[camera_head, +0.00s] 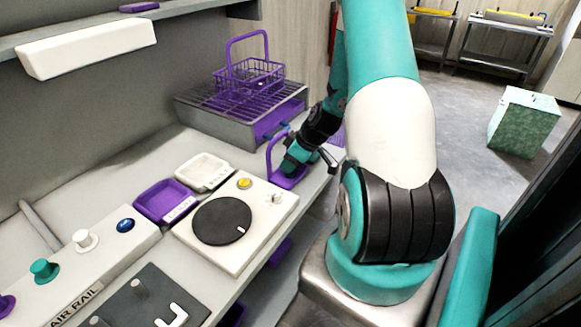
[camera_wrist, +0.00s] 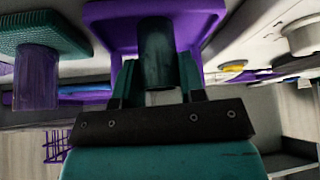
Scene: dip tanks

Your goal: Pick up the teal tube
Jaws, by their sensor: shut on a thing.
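The teal tube (camera_wrist: 157,50) is dark and sits between the two fingers of my gripper (camera_wrist: 157,75) in the wrist view, with the fingers closed against its sides. Its far end is close to a purple holder (camera_wrist: 205,20), and I cannot tell if they touch. In the camera_head view my gripper (camera_head: 293,162) is low at the counter's right end, over a purple holder with an upright loop (camera_head: 271,160). The tube cannot be made out there.
A grey grated tank (camera_head: 215,122) with a purple wire basket (camera_head: 250,78) stands behind. A purple tray (camera_head: 163,201), a white tray (camera_head: 204,172) and a white unit with a black disc (camera_head: 222,221) lie to the left. A ribbed teal-topped purple piece (camera_wrist: 37,75) is beside the gripper.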

